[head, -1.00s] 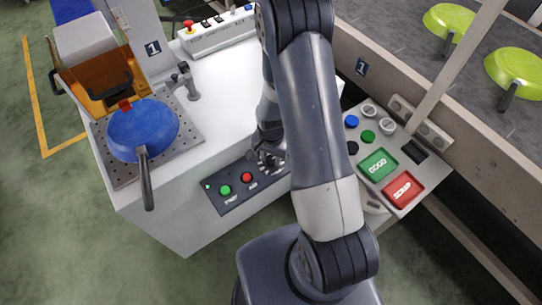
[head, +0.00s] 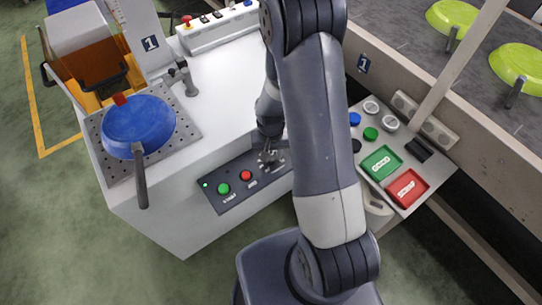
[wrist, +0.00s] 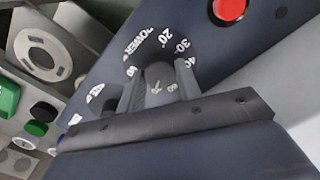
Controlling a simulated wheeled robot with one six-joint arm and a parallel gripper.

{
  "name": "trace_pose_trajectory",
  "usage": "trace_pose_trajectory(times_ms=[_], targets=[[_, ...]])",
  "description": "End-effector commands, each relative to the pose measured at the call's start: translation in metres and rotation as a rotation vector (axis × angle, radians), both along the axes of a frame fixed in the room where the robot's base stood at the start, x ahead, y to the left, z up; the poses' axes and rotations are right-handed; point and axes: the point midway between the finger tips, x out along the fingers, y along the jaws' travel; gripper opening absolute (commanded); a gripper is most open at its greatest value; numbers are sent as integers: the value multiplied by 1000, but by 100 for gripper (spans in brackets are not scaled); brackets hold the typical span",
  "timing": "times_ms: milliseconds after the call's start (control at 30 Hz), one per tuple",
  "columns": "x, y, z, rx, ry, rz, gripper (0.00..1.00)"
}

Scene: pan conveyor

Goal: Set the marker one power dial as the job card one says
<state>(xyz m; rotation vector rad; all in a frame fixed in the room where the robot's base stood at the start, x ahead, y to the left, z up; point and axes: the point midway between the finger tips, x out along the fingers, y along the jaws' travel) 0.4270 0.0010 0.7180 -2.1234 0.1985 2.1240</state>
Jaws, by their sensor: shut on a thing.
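The marker one power dial (wrist: 162,78) is a dark knob on the dark control panel (head: 232,200). White scale figures ring it in the wrist view; POWER, 20 and 30 are readable, others are partly hidden. My gripper (wrist: 158,92) is shut on the dial, one finger on each side. A white mark shows on the knob, but I cannot tell which figure it points to. In the head view my gripper (head: 268,154) is over the panel's right end, partly behind my arm. No job card is readable in these frames.
A green button (head: 223,188) and a red button (head: 246,175) sit left of the dial. A blue pan (head: 138,125) lies on the perforated plate of marker one. A GOOD/SCRAP button box (head: 436,178) and a conveyor with green pans (head: 520,68) stand to the right.

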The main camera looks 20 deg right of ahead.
Motion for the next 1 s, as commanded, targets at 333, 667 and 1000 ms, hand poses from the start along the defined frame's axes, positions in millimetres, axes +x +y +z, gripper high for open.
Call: trace_pose_trajectory(times_ms=[333,667,1000], targets=[[1,0,-2,0,-2,326,10],[1,0,-1,0,-2,580,10],[1,0,0,0,-3,714,10]])
